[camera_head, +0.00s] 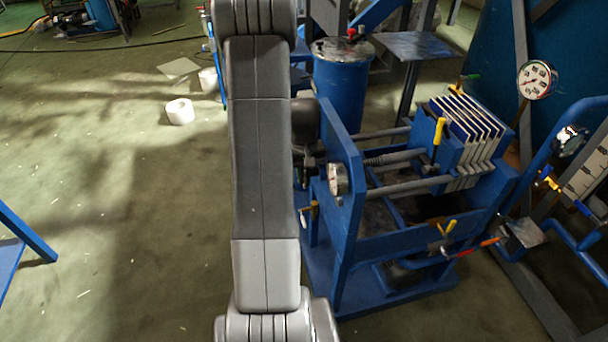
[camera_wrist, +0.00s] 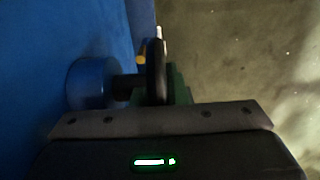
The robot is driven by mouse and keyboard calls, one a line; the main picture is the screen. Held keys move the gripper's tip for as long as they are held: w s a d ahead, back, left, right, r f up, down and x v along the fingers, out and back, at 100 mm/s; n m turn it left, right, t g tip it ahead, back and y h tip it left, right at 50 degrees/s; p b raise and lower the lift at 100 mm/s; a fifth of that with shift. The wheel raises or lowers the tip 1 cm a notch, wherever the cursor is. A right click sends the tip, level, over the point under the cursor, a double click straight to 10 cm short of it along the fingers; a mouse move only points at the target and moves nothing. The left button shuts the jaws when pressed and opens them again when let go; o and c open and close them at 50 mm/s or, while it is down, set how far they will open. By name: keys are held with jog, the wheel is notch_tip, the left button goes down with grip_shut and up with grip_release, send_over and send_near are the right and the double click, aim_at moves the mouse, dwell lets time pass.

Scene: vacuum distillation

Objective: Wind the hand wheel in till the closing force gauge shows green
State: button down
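The blue filter press (camera_head: 345,255) stands right of my arm in the head view, its plates clamped in a pack (camera_head: 465,130) at the far end. A round gauge (camera_head: 338,179) sits on its near end plate; its dial is too small and oblique to read needle or colour. In the wrist view the dark hand wheel (camera_wrist: 155,68) shows edge-on, its shaft running to a blue round hub (camera_wrist: 90,84). My gripper (camera_wrist: 165,98) is right at the wheel's rim. Its fingers are mostly hidden, so I cannot tell whether they grip the rim. My arm covers the wheel in the head view.
A second gauge (camera_head: 537,80) and blue pipework stand at the right. A blue drum (camera_head: 340,85) stands behind the press. White rolls (camera_head: 180,111) lie on the floor at upper left. The floor left of my arm is mostly clear.

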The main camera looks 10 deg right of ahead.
jog(key=shift+f+b, duration=0.1)
jog(key=shift+b, duration=0.25)
jog(key=shift+f+t+b, duration=0.15)
jog(key=shift+t+b, duration=0.55)
jog(key=shift+b, duration=0.35)
jog(key=shift+w+t+b, duration=0.1)
jog(key=shift+t+b, duration=0.4)
jog(key=shift+b, duration=0.15)
jog(key=shift+r, duration=0.3)
jog(key=c, duration=1.4)
grip_release()
jog(key=shift+c, duration=0.2)
jog(key=v, duration=0.4)
jog(key=p+v, duration=0.1)
jog(key=v, duration=0.4)
jog(key=p+v, duration=0.1)
jog(key=v, duration=0.3)
jog(key=shift+s+r, duration=0.35)
